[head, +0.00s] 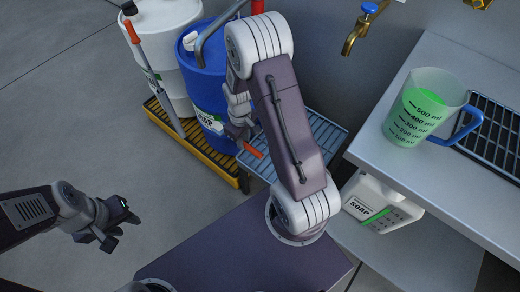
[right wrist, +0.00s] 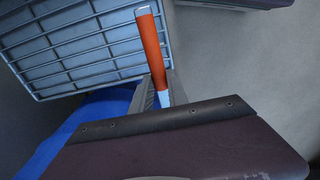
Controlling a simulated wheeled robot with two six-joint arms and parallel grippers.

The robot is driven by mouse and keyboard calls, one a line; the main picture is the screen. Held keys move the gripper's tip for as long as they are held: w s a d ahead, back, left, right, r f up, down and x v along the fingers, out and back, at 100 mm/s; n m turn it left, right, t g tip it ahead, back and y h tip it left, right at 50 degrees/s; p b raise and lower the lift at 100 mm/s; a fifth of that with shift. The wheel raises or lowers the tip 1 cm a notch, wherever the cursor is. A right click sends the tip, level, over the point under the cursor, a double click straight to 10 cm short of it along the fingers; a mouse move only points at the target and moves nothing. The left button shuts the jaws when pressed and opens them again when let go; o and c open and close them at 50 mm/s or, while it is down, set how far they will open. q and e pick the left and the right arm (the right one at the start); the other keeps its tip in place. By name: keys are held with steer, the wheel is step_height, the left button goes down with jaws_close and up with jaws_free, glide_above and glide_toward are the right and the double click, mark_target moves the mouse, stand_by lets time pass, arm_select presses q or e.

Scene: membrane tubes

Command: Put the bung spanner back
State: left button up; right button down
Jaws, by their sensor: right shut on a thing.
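The bung spanner shows as an orange handle (right wrist: 151,48) with a pale metal neck in the right wrist view. My right gripper (right wrist: 161,88) is shut on it near that neck. In the head view the orange handle (head: 252,150) pokes out below my right gripper (head: 238,130), in front of the blue drum (head: 205,75). The spanner's far end is hidden. My left gripper (head: 118,222) hangs over bare floor at the lower left, away from everything; its finger gap is unclear.
A white drum (head: 165,40) stands on a yellow spill pallet (head: 165,122), with an orange-gripped tool (head: 150,72) leaning before it. A blue-grey grating (head: 320,135) lies beside the blue drum. A bench at right holds a green-filled jug (head: 420,108); a soap canister (head: 375,205) is below.

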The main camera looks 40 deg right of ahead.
steer(key=b, duration=0.2)
glide_above(262, 152)
steer(key=f, duration=0.4)
steer(key=shift+w+a+f, duration=0.2)
steer(key=shift+a, duration=0.1)
steer(key=shift+s+d+f, duration=0.1)
steer(key=shift+s+d, duration=0.05)
steer(key=shift+d, duration=0.3)
step_height(262, 152, down, 4)
steer(key=b, duration=0.3)
steer(key=shift+f, duration=0.15)
steer(key=shift+r, duration=0.2)
steer(key=shift+f, duration=0.2)
steer(key=c, duration=1.3)
jaws_free()
